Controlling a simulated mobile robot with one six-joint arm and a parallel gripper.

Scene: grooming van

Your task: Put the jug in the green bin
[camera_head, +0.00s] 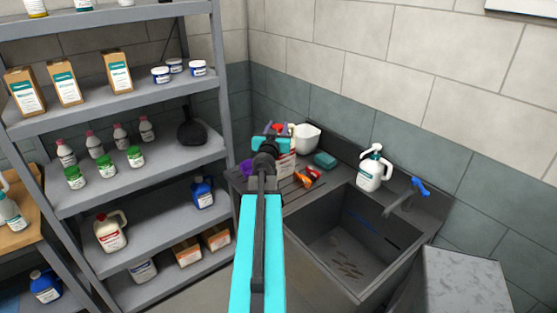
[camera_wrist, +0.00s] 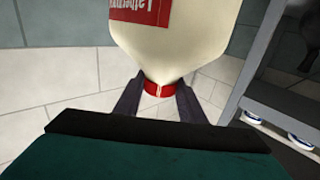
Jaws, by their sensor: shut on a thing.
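In the wrist view, the fingers of my gripper (camera_wrist: 158,92) are shut around the red cap of a cream jug (camera_wrist: 172,45). The jug has a red label with white lettering, and its far end is cut off by the frame. In the head view, my gripper (camera_head: 275,131) is over the back left of the sink counter. A white part of the jug with red on it (camera_head: 287,165) shows just behind my arm, which hides most of it. I see no green bin in either view.
A sink (camera_head: 345,245) with a blue-handled tap is at the right. A white pump bottle (camera_head: 373,168), a white bowl (camera_head: 305,138) and a teal block (camera_head: 325,160) stand along its back. A loaded grey shelf rack (camera_head: 150,182) stands left, with another cream jug (camera_head: 110,232).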

